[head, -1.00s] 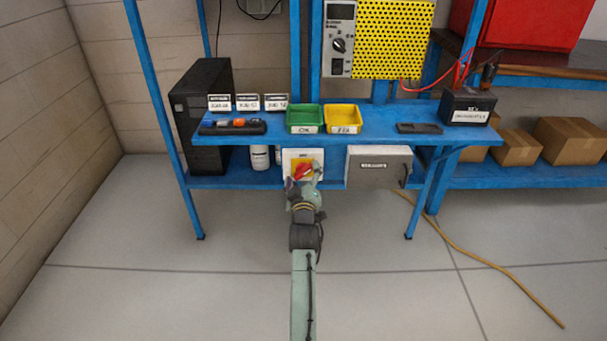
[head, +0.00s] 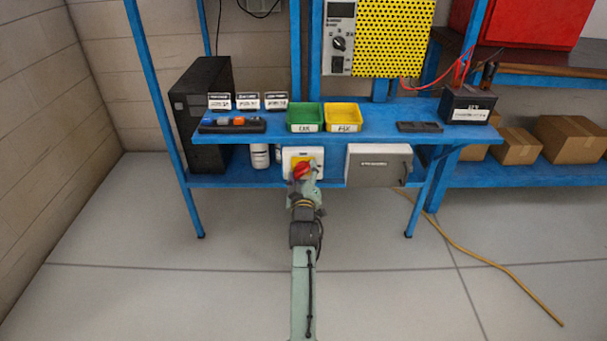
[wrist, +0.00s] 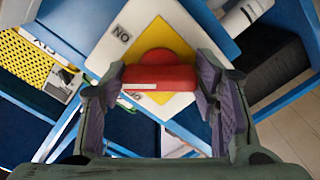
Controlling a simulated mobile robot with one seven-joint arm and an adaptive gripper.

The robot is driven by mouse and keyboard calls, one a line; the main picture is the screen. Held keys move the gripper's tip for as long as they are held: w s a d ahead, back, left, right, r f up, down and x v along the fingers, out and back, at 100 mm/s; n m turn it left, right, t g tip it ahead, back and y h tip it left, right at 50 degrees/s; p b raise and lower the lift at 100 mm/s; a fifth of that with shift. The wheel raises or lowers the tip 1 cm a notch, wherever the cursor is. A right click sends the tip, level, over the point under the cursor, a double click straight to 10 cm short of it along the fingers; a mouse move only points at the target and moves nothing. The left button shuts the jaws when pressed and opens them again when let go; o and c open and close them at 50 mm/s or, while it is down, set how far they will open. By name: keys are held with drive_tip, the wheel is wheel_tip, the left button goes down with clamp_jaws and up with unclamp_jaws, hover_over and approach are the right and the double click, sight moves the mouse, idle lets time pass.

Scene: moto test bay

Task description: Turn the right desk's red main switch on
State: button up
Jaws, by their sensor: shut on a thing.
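The red main switch (head: 300,171) is a rotary handle on a yellow square plate, on a white box (head: 317,153) under the right desk's top. My gripper (head: 304,179) is at the switch and partly covers it in the head view. In the wrist view, the red handle (wrist: 158,77) lies crosswise between the two fingers of my gripper (wrist: 160,82), which are shut on it. The yellow plate (wrist: 178,42) and white box face look tilted there.
A grey box (head: 378,166) hangs just right of the switch box. A white bottle (head: 260,157) stands to its left. Green (head: 304,117) and yellow (head: 342,117) trays sit on the blue desktop (head: 374,128) above. A yellow cable (head: 480,254) lies on the floor at right.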

drive_tip(key=shift+m, duration=0.4)
drive_tip(key=shift+c, duration=0.4)
drive_tip(key=m+b, duration=0.1)
drive_tip(key=m, duration=0.2)
drive_tip(key=shift+f, duration=0.1)
drive_tip(key=m+b, duration=0.1)
drive_tip(key=m, duration=0.3)
drive_tip(key=shift+m, duration=0.3)
drive_tip(key=o, duration=1.2)
drive_tip(key=shift+c, duration=0.2)
drive_tip(key=s, duration=1.2)
